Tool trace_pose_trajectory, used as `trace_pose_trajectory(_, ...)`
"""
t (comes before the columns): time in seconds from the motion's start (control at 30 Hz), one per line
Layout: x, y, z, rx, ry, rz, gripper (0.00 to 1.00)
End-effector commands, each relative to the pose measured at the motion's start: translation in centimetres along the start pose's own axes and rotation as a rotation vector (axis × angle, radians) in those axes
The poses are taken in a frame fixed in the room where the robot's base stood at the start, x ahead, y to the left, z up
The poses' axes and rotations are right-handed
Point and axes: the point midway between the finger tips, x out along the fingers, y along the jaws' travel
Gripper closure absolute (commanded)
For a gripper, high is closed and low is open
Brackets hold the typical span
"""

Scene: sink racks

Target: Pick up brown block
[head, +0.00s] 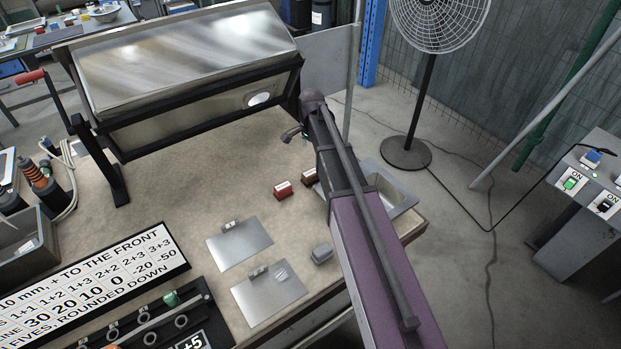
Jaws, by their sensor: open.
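A dark brown-red block (309,177) with a pale top sits on the tan worktop (180,200), partly hidden behind my arm. A brighter red block (284,191) with a pale top lies just to its left. My gripper (289,134) shows small and dark at the far end of my arm, beyond both blocks in the picture. It is open and apart from the blocks. Its fingers are small and partly hidden by the arm, and nothing shows between them.
A metal basin (404,200) is set in the worktop's right side, partly behind my arm. Two metal plates (239,246) and a grey block (321,253) lie nearer. A large tilted metal panel (185,60) on a black frame stands at the back. A fan (406,153) stands beyond the right edge.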

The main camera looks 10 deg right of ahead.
Motion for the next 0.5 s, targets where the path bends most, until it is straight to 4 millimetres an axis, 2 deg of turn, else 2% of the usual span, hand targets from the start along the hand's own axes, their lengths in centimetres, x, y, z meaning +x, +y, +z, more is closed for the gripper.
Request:
trace_pose_trajectory(0.1,0.04,-0.69,-0.34,0.037,0.0,0.0,0.03)
trace_pose_trajectory(0.5,0.11,-0.62,-0.39,0.043,0.0,0.0,0.03)
